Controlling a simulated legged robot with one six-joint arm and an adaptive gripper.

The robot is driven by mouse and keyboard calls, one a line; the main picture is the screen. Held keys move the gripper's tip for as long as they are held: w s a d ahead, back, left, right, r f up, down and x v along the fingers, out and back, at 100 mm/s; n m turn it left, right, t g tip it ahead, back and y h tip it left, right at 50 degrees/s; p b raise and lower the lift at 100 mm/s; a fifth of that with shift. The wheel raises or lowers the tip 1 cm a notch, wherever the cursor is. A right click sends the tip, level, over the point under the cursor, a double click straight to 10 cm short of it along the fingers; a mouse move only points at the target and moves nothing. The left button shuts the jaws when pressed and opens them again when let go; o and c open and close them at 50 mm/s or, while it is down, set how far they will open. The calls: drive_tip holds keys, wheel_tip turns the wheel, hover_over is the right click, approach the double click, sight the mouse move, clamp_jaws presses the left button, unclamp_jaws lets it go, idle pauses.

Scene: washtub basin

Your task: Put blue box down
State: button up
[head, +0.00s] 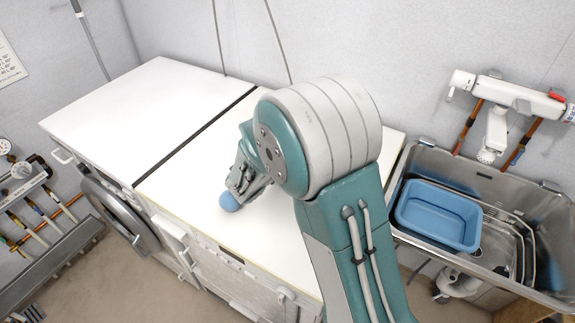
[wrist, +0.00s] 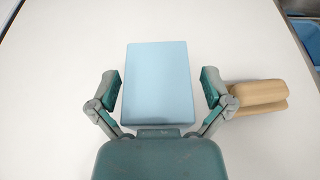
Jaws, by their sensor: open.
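The blue box (wrist: 157,80) is a light blue rectangular block in the wrist view, on or just above the white worktop (wrist: 60,60); its exact height is hard to tell. My gripper (wrist: 160,84) is open around it, with one finger on each side and a narrow gap to its left and right edges. In the head view my gripper (head: 243,186) is low over the right white worktop, partly hidden by my arm. A rounded blue shape (head: 230,202) shows at its fingertips; I cannot tell whether it is the box.
A tan rolled object (wrist: 257,97) lies right of my gripper, close to the right finger. A metal sink (head: 405,167) with a blue basin (head: 437,215) stands to the right, under a tap (head: 495,130). The left white worktop (head: 140,105) is clear.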

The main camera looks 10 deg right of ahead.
drive_tip(key=shift+a, duration=0.1)
drive_tip(key=c, duration=0.9)
drive_tip(key=shift+a, duration=0.3)
drive_tip(key=shift+c, duration=1.1)
drive_tip(key=shift+d, duration=0.15)
drive_tip(key=shift+c, duration=0.4)
drive_tip(key=shift+r, duration=0.1)
drive_tip(key=shift+r, duration=0.35)
wheel_tip(320, 180, up, 3)
drive_tip(key=shift+s+f, duration=0.1)
drive_tip(key=s+d+r, duration=0.2)
drive_tip(key=s+r, duration=0.7)
drive_tip(key=s, duration=0.4)
drive_tip(key=shift+s+d+r, duration=0.2)
drive_tip(key=shift+s+d, duration=0.15)
